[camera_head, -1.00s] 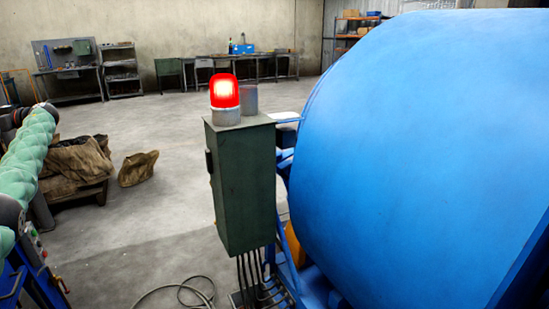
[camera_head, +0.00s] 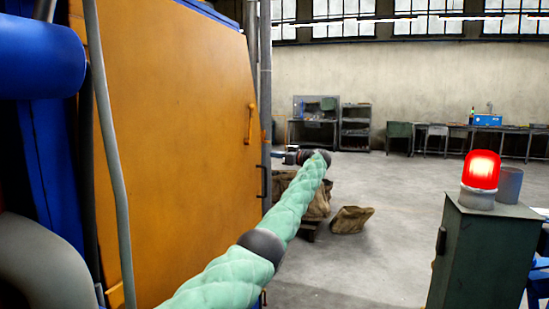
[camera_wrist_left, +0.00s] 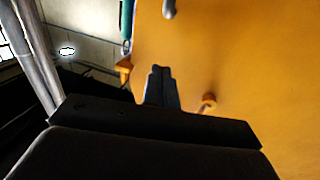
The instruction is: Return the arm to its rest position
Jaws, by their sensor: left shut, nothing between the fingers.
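My left arm (camera_head: 290,210), in a pale green padded sleeve, reaches forward from the bottom of the head view. Its wrist bends left, and my left gripper (camera_head: 281,157) shows small and dark at the right edge of the orange door panel (camera_head: 170,150). In the left wrist view, the gripper's fingers (camera_wrist_left: 160,75) are together with nothing between them. The orange panel (camera_wrist_left: 260,60) fills the right side behind them, and a handle mount (camera_wrist_left: 209,103) shows just right of the fingers. Contact with the panel cannot be told. My right gripper is not in view.
An orange handle (camera_head: 251,116) is on the panel, with grey pipes (camera_head: 112,150) in front at left. A green cabinet (camera_head: 480,255) with a lit red beacon (camera_head: 481,170) stands at right. Brown sacks (camera_head: 350,219) lie on the floor. Open floor (camera_head: 380,260) separates arm and cabinet.

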